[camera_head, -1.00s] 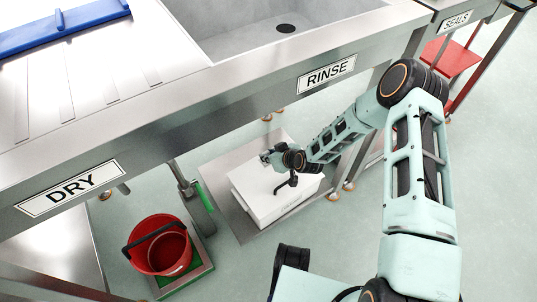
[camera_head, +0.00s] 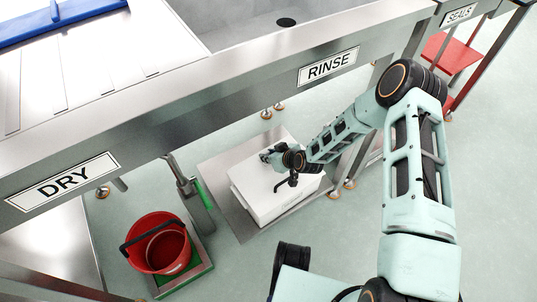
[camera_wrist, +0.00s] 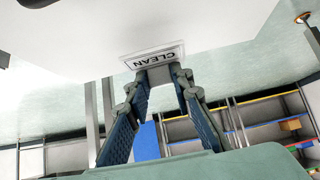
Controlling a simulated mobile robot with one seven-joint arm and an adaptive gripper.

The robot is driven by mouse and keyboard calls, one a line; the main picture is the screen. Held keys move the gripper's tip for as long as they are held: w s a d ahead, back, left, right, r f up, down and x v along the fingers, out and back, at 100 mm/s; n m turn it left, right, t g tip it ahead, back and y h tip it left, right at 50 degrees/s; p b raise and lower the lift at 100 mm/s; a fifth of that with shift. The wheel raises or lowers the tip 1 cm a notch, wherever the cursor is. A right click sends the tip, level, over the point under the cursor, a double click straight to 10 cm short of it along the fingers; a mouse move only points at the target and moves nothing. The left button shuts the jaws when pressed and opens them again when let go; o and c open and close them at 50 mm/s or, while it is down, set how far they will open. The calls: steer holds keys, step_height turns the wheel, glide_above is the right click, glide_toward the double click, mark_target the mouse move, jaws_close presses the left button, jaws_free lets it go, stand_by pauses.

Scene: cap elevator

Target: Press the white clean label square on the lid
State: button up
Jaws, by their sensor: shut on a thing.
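The white clean label (camera_wrist: 153,56) has a dark border and the word CLEAN upside down in the wrist view. It sits at the tips of my gripper (camera_wrist: 158,80), which is shut on it. Its far edge lies against or just in front of a broad white surface (camera_wrist: 110,22); I cannot tell whether they touch. My wrist covers part of the lid, and the label cannot be made out there.
The box stands on a grey metal plate (camera_head: 225,172). The steel bench with its RINSE sign (camera_head: 329,66) and DRY sign (camera_head: 63,181) overhangs behind it. A red bucket (camera_head: 160,248) stands to the left. Bench legs stand close to my forearm. Pale floor is free right of the box.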

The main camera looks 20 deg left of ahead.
steer(key=shift+f, duration=1.4)
steer(key=o, duration=0.9)
steer(key=shift+r, duration=0.1)
steer(key=v, duration=1.2)
steer(key=shift+d, duration=0.1)
